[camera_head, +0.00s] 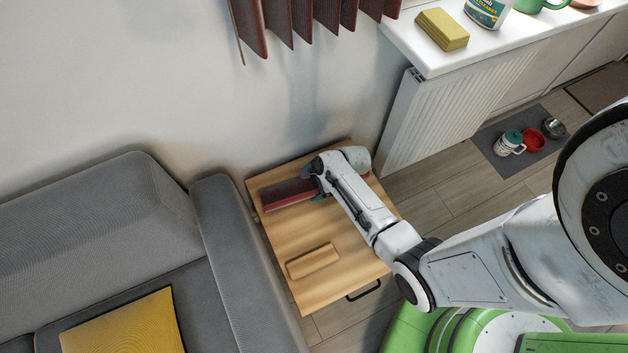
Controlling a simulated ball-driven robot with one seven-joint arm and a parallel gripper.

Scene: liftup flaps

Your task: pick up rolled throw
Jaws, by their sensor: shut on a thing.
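The rolled throw (288,193) is a dark red roll lying along the far part of a wooden side table (302,238). My gripper (316,190) is at the right part of the roll and shut on it. I cannot tell whether the roll is raised off the table top.
A grey sofa (226,240) stands close at the left, with a yellow cushion (125,325). A white radiator (440,110) and wall stand behind.

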